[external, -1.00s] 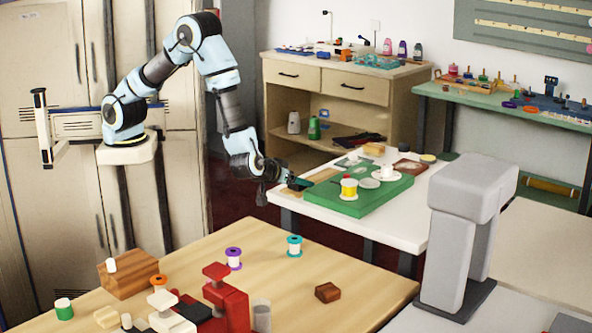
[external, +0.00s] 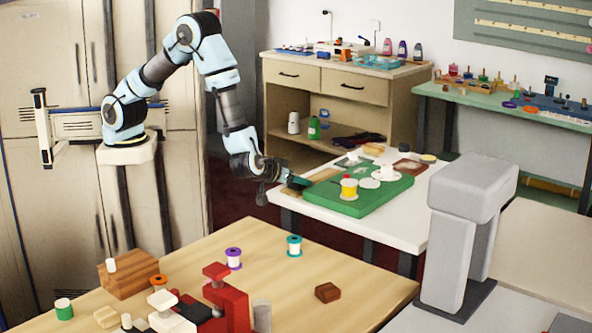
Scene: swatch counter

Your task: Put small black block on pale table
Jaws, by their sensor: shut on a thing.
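The pale table (external: 407,225) is the white-topped one right of centre. My gripper (external: 291,184) is low over its left end, beside the brown mat and left of the green board. It is shut on a small dark thing (external: 299,182), which looks like the small black block. At this size the block blends with the dark fingers, and I cannot tell whether it touches the table or mat.
The green board (external: 375,204) on the pale table carries a yellow-and-white spool (external: 349,188), white dishes and a cup (external: 388,172). A brown mat (external: 322,176) lies beside it. The table's front right is bare. A grey machine (external: 465,230) stands nearer the camera.

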